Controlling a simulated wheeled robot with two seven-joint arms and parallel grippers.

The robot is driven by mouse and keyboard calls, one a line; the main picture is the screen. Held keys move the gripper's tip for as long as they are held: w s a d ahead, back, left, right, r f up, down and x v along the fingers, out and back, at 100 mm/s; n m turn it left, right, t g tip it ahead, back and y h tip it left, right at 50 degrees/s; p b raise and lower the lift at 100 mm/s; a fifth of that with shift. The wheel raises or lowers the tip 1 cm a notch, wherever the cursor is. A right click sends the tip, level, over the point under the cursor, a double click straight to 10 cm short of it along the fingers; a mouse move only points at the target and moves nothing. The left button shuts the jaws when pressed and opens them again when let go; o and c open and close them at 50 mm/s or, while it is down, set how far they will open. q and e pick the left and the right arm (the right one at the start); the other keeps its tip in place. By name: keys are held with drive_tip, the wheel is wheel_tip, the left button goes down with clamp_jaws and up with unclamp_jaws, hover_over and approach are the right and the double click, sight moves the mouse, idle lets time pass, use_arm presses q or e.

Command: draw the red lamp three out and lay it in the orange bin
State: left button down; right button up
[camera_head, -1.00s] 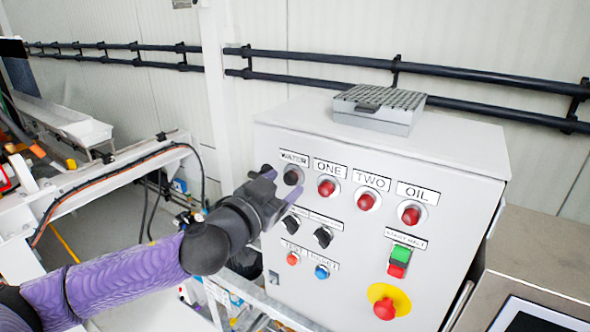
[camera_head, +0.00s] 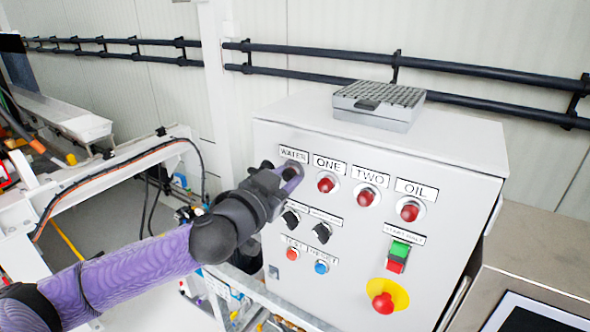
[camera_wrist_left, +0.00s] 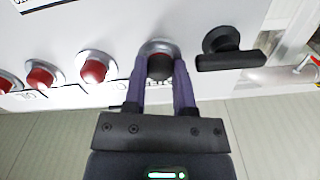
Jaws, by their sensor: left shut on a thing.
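A grey control cabinet (camera_head: 350,262) carries a row of round lamps labelled WATER, ONE, TWO and OIL. The lamps under ONE (camera_head: 326,184), TWO (camera_head: 365,197) and OIL (camera_head: 409,212) are red in silver rims. None carries the name lamp three. The orange bin and my right gripper are not in view.
Black selectors (camera_head: 322,234) and small push buttons (camera_head: 321,267) sit below the lamps. A red emergency knob (camera_head: 383,303) on yellow stands lower right. A black handle (camera_wrist_left: 232,60) lies close right of my fingers. A grey slotted block (camera_head: 376,118) rests on the cabinet.

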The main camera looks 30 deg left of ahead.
sight(287, 179)
use_arm(q)
drive_tip(key=shift+s+a+f+b, duration=0.15)
drive_tip(key=shift+s+b, duration=1)
drive_tip(key=shift+s, duration=2.25)
